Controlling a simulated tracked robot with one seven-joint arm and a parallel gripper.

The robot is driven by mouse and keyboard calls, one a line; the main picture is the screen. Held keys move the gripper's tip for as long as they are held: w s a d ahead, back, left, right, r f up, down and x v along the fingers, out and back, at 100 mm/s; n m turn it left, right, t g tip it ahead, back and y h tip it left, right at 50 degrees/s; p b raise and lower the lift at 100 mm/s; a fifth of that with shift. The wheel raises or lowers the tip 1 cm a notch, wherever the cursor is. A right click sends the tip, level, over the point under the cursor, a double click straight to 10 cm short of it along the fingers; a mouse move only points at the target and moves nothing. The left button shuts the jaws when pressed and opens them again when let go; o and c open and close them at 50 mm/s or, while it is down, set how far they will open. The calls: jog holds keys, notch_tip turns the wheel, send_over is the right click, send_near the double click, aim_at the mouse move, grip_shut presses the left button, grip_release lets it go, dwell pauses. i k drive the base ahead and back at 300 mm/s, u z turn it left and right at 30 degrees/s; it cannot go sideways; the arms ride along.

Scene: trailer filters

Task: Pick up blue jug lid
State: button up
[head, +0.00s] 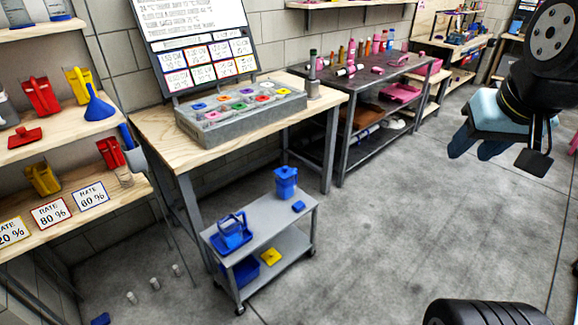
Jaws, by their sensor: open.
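A small flat blue piece (298,207), which looks like the blue jug lid, lies on the top shelf of the grey cart (262,222), near its right edge. A blue container with a raised top (286,183) stands just behind it. A blue jug with a handle (232,230) sits in a blue tray at the cart's front left. My gripper (474,152) is at the upper right, open and apart from everything. It is held in the air, well to the right of the cart.
A yellow flat piece (270,257) and a blue bin (246,270) are on the cart's lower shelf. A wooden table (165,150) with a sorting tray stands behind the cart. Shelves with jugs are at left. The floor (400,220) right of the cart is clear.

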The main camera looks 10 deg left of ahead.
aim_at(284, 172)
jog(key=i, duration=0.95)
jog(key=u, duration=0.75)
jog(key=i, duration=0.65)
jog(key=u, duration=0.4)
jog(key=k, duration=0.85)
jog(key=u, duration=0.2)
jog(key=i, duration=0.85)
jog(key=z, duration=0.05)
